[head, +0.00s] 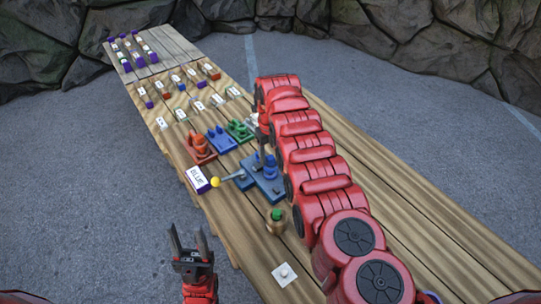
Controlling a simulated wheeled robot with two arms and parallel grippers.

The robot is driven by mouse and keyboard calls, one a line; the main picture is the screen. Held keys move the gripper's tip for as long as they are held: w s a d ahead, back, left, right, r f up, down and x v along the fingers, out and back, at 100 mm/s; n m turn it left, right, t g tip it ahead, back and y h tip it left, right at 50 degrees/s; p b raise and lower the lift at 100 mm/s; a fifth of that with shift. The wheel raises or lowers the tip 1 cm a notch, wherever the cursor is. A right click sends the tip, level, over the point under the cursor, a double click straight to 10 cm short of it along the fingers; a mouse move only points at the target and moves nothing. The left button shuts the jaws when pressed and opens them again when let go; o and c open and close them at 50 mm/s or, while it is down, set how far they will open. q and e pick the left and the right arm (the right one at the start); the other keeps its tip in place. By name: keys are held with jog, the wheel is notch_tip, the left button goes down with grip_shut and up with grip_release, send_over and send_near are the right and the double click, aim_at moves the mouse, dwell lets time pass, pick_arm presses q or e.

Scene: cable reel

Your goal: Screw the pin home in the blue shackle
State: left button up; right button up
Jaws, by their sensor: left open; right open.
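A blue fixture (270,186) with an upright round blue part stands mid-table; a grey rod with a yellow ball end (215,182) reaches left from it. A smaller blue block (222,140) with short blue posts stands behind it. I cannot tell which is the shackle, and I cannot make out the pin. My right gripper (264,154) is open and points down just behind the larger blue fixture, partly hidden by my red arm. I cannot tell whether it touches anything. My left gripper (189,243) is open and empty, off the table's left edge.
An orange-red fixture (199,148) and a green block (239,130) stand near the blue ones. A white labelled box (197,180) sits at the left edge. A brass pot with a green top (276,220) and a white plate (285,274) are nearer. Several small labelled blocks lie farther back.

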jog(key=shift+r+p, duration=0.9)
jog(key=shift+r, duration=0.55)
jog(key=shift+r+p, duration=0.35)
jog(key=shift+r, duration=0.45)
jog(key=shift+n, duration=0.3)
jog(key=n, duration=0.3)
jog(key=shift+n, duration=0.4)
jog(key=n, duration=0.4)
jog(key=shift+n, duration=0.3)
jog(key=n, duration=0.9)
